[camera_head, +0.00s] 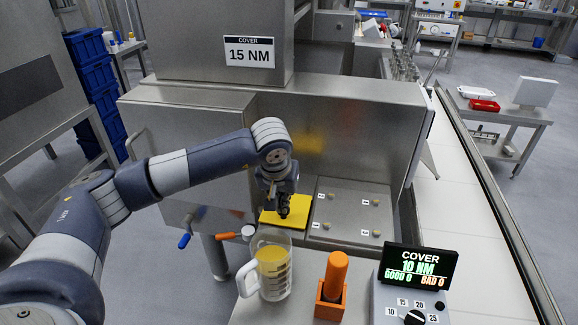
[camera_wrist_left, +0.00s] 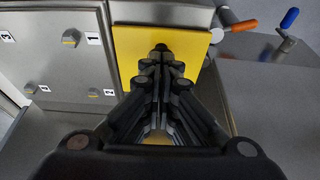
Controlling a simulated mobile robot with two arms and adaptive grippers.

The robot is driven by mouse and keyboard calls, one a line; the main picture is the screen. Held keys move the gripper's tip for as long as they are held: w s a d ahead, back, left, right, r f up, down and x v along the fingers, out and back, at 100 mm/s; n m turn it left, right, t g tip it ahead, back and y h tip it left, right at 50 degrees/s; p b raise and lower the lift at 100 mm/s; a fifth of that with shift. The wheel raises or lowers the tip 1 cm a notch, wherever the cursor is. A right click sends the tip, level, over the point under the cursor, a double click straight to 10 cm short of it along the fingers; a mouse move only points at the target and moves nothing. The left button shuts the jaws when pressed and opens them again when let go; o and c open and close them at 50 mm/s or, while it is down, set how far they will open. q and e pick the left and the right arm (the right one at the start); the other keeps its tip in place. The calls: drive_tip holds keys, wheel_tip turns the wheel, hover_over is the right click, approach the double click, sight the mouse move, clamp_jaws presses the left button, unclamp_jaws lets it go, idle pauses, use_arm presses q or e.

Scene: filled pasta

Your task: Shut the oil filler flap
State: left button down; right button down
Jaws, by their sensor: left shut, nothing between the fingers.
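The yellow flap (camera_head: 300,208) lies nearly flat on the steel machine, left of a panel with several numbered bolts. It looks level with the surface, but I cannot tell whether it sits fully closed. My left gripper (camera_head: 284,212) is shut and empty, pointing down over the flap, with its tips at or just above it. In the left wrist view the shut fingertips (camera_wrist_left: 160,48) are in front of the yellow flap (camera_wrist_left: 133,40); the fingers hide part of it. My right gripper is in neither view.
A measuring jug (camera_head: 273,272) of yellow liquid stands in front of the flap. An orange tool in a holder (camera_head: 331,290) and a control box with a display (camera_head: 419,268) are to its right. Orange (camera_head: 228,236) and blue (camera_head: 184,241) handles stick out at left.

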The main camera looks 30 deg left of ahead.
use_arm(q)
wheel_tip(320, 180, up, 5)
drive_tip(key=p, duration=0.2)
drive_tip(key=shift+f+p, duration=0.1)
drive_tip(key=shift+p, duration=0.2)
drive_tip(key=s+d+r+b, duration=0.1)
drive_tip(key=s+r+b, duration=0.2)
drive_tip(key=s+r, duration=0.3)
drive_tip(key=shift+s+d, duration=0.35)
drive_tip(key=shift+s, duration=0.1)
drive_tip(key=shift+r, duration=0.1)
